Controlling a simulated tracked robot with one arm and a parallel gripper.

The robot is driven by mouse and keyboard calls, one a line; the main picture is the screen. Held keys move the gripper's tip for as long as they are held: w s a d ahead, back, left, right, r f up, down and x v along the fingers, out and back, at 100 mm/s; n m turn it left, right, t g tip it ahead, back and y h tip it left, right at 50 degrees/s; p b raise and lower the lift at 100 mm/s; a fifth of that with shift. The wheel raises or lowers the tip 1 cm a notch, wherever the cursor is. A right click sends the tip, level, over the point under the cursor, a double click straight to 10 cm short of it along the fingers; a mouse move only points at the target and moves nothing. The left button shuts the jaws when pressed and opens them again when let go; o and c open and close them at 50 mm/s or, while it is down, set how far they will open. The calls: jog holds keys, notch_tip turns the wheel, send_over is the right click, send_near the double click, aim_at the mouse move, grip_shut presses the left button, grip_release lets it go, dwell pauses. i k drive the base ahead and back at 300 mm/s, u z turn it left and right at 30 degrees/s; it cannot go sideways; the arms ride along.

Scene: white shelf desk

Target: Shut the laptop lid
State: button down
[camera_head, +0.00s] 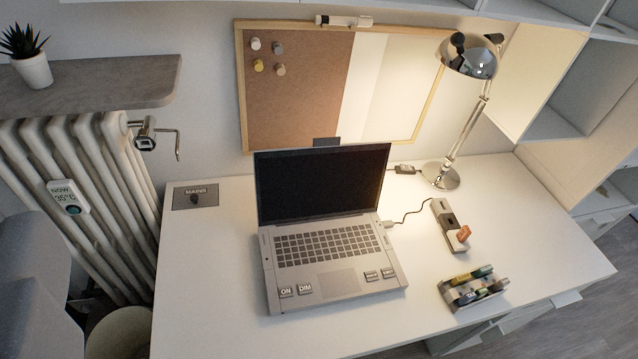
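A grey laptop stands open on the white desk, a little left of the desk's middle. Its lid (322,184) is raised, nearly upright, with a dark screen facing me. Its keyboard base (337,284) lies flat, with labelled keys such as ON and DIM along the front edge. A cable is plugged into the base's right side. My gripper is not in view.
A corkboard-whiteboard (300,95) is behind. A radiator (85,190) is at left.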

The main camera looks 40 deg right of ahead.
aim_at(326, 179)
jog(key=u, duration=0.15)
jog(key=k, duration=1.2)
jog(key=z, duration=0.7)
jog(key=i, duration=1.45)
jog(key=u, duration=0.05)
